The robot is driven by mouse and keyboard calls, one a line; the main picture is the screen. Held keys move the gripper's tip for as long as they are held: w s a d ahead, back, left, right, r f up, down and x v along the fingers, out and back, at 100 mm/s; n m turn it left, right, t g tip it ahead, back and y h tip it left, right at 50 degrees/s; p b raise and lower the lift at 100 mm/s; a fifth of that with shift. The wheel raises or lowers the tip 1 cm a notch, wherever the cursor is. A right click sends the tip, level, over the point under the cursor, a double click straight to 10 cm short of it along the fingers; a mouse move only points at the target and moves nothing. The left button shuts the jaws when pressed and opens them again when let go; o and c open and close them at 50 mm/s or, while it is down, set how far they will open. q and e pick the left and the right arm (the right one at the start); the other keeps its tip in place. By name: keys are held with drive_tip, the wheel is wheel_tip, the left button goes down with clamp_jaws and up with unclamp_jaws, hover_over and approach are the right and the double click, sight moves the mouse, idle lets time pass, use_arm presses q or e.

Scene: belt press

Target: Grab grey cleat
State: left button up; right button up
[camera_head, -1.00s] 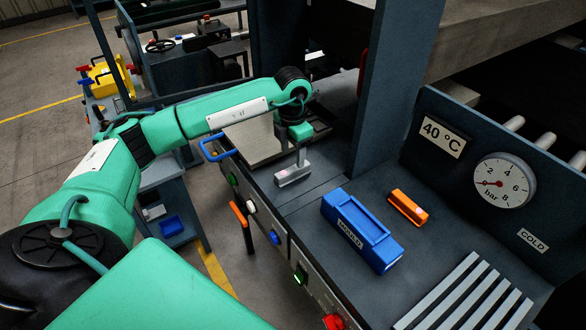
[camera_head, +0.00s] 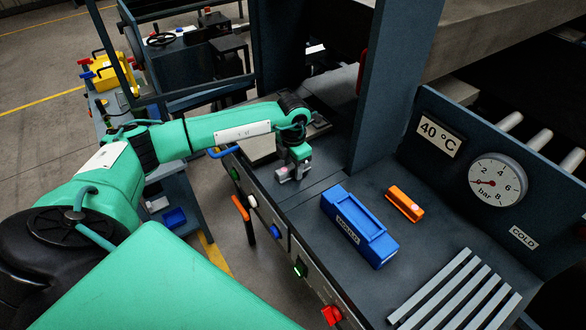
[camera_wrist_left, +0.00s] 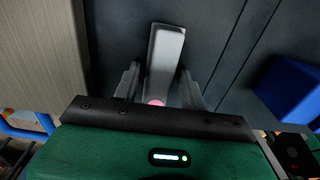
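The grey cleat (camera_head: 283,176) is a small pale bar on the dark top of the press bench, left of the blue mould box. In the left wrist view the cleat (camera_wrist_left: 165,52) lies lengthwise, with a pink spot at its near end. My left gripper (camera_head: 297,170) is down over the cleat and partly hides it in the head view. In the left wrist view the fingers of the left gripper (camera_wrist_left: 160,88) stand one on each side of the cleat, with small gaps showing, so it looks open. My right gripper is not in view.
The blue mould box (camera_head: 360,226) and an orange block (camera_head: 404,205) lie to the right on the bench. A dark upright post (camera_head: 395,90) stands behind. Pale slats (camera_head: 455,290) lie at the near right.

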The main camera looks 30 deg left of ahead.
sight(293, 165)
use_arm(q)
drive_tip(key=c, duration=0.7)
drive_tip(key=shift+r, duration=0.15)
drive_tip(key=shift+r+b, duration=3.05)
drive_tip(key=shift+r, duration=6.85)
